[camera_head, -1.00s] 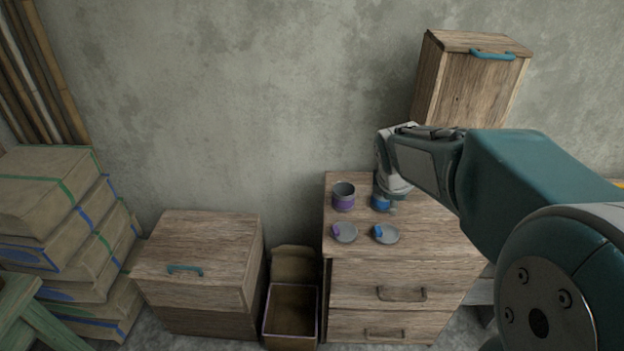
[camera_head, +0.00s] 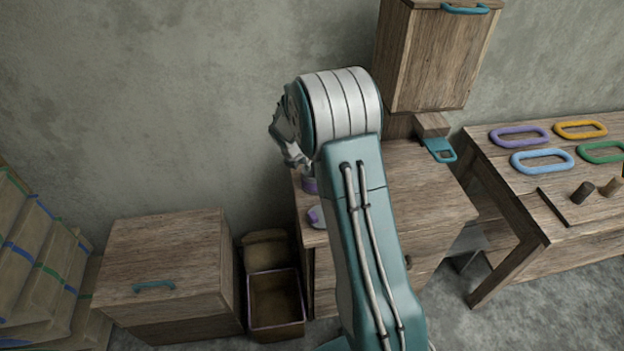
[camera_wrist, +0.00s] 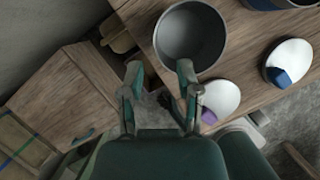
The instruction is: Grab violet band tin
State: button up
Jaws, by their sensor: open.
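The tin lies ahead of the fingertips and slightly to the right.
A lid with a violet tab (camera_wrist: 220,98) lies beside the tin. A blue-tabbed lid (camera_wrist: 290,60) and part of the blue tin (camera_wrist: 266,4) are farther right. A wooden chest (camera_head: 165,265) and open box (camera_head: 275,302) stand left of the cabinet (camera_head: 430,205).

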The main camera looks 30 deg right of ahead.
aim_at(303, 174)
jog(key=x, duration=0.6)
jog(key=shift+s+a, duration=0.1)
jog(key=shift+a, duration=0.2)
jog(key=shift+d+f, duration=0.2)
jog(key=shift+a, duration=0.1)
grip_shut()
